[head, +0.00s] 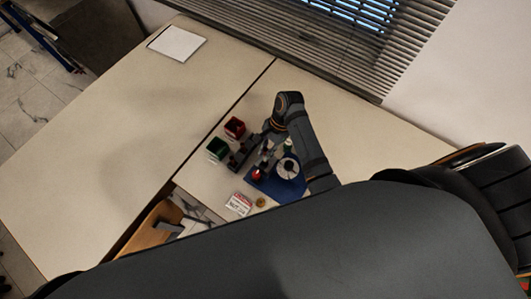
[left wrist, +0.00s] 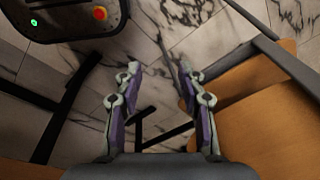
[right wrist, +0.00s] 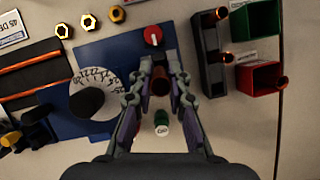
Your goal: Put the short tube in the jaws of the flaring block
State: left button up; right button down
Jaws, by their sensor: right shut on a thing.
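My right gripper (right wrist: 160,78) is shut on a dark copper-brown tube, the short tube (right wrist: 160,87), seen nearly end-on between the fingertips in the right wrist view. It is over the edge of the blue board. The dark grey flaring block (right wrist: 211,62) lies just right of the right fingers, apart from the tube; it also shows in the head view (head: 241,154). In the head view my right gripper (head: 266,152) is small and partly hidden by its arm. My left gripper (left wrist: 160,85) is open and empty above the marble floor.
The blue board (right wrist: 110,48) carries a white dial (right wrist: 98,93) and a red knob (right wrist: 153,36). A green bin (right wrist: 255,18) and a red bin (right wrist: 258,78) stand right of the block. Brass nuts (right wrist: 89,21) lie upper left. A green-capped bottle (right wrist: 161,118) stands near the gripper.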

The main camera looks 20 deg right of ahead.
aim_at(265, 154)
jog(key=shift+w+f, duration=0.2)
jog(key=shift+f, duration=0.15)
notch_tip(265, 154, down, 2)
jog(key=shift+a+f+p, duration=0.1)
jog(key=shift+f+p, duration=0.1)
jog(key=shift+p, duration=0.45)
jog(key=shift+f, duration=0.25)
pick_arm(q)
jog(key=shift+s+d+r, duration=0.1)
jog(key=shift+s+r, duration=0.15)
jog(key=shift+s, duration=0.25)
jog(key=shift+s+d+r, duration=0.1)
jog(key=shift+s+r, duration=0.15)
jog(key=shift+s, duration=0.25)
jog(key=shift+w, duration=0.1)
pick_arm(e)
jog(key=shift+f, duration=0.6)
jog(key=c, duration=1.3)
grip_release()
jog(key=shift+r, duration=0.1)
